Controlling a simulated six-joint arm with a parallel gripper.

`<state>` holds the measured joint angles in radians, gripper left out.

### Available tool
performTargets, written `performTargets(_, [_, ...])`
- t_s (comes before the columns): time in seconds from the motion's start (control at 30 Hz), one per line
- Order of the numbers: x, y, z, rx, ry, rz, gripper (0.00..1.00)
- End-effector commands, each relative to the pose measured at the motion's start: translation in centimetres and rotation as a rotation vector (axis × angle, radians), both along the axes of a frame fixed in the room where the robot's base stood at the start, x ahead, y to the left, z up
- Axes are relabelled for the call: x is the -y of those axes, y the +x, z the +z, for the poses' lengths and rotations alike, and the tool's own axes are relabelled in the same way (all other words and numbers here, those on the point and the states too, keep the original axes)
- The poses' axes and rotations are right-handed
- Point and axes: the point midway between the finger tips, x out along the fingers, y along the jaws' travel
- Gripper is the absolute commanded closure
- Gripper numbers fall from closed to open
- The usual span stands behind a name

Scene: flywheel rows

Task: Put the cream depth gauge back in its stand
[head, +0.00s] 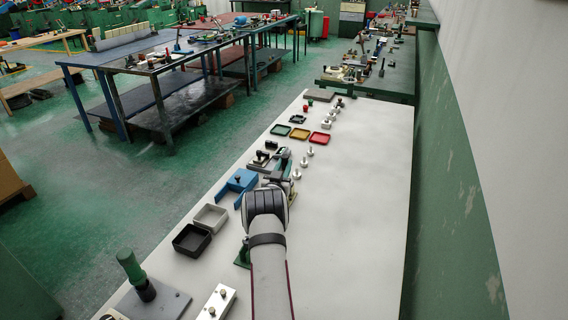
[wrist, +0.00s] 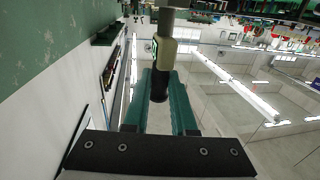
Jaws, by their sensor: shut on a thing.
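My gripper (wrist: 161,80) has teal fingers closed on the cream depth gauge (wrist: 164,52), which has a cream body and a black end and lies between the fingertips in the wrist view. In the head view my gripper (head: 284,160) is over the white bench, near the middle row of tools, at the far end of my arm. The gauge cannot be made out there. I cannot tell which fixture is its stand; a small green-based piece (head: 292,197) is partly hidden beside my arm.
A blue holder (head: 240,182), a grey tray (head: 211,217) and a black tray (head: 191,240) stand left of my arm. Red (head: 319,138) and yellow (head: 299,133) trays and several silver knobs lie beyond. A green-handled tool (head: 130,267) stands front left. The bench's right side is clear.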

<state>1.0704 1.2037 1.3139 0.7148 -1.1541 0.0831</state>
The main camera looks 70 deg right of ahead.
Motion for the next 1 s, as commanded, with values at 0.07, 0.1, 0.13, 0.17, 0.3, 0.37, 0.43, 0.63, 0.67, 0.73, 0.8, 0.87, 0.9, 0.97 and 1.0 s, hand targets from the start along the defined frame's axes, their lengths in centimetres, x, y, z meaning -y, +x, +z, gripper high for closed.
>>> performTargets(0.07, [0.0,0.0,-0.2,0.000,-0.002,0.000,1.00])
performTargets(0.1, [0.0,0.0,-0.4,0.000,-0.002,0.000,1.00])
performTargets(0.13, [0.0,0.0,-0.5,0.000,-0.002,0.000,1.00])
performTargets(0.17, [0.0,0.0,-0.7,0.000,-0.002,0.000,1.00])
performTargets(0.3, [0.0,0.0,-1.2,0.001,-0.003,0.000,1.00])
performTargets(0.37, [0.0,0.0,-1.4,0.001,-0.002,0.000,1.00])
performTargets(0.43, [0.0,0.0,-1.8,0.000,-0.001,0.000,1.00])
performTargets(0.63, [0.0,0.0,-2.4,0.001,-0.002,0.000,1.00])
performTargets(0.67, [0.0,0.0,-2.4,0.001,-0.002,0.000,1.00])
performTargets(0.73, [0.0,0.0,-2.5,0.001,-0.002,0.000,1.00])
performTargets(0.8, [0.0,0.0,-2.5,0.001,-0.002,0.000,1.00])
performTargets(0.87, [0.0,0.0,-2.5,0.001,-0.002,0.000,1.00])
performTargets(0.9, [0.0,0.0,-2.5,0.001,-0.002,0.000,1.00])
performTargets(0.97, [0.0,0.0,-2.5,0.001,-0.002,0.000,0.67])
performTargets(1.0, [0.0,0.0,-2.5,0.001,-0.002,0.000,0.59])
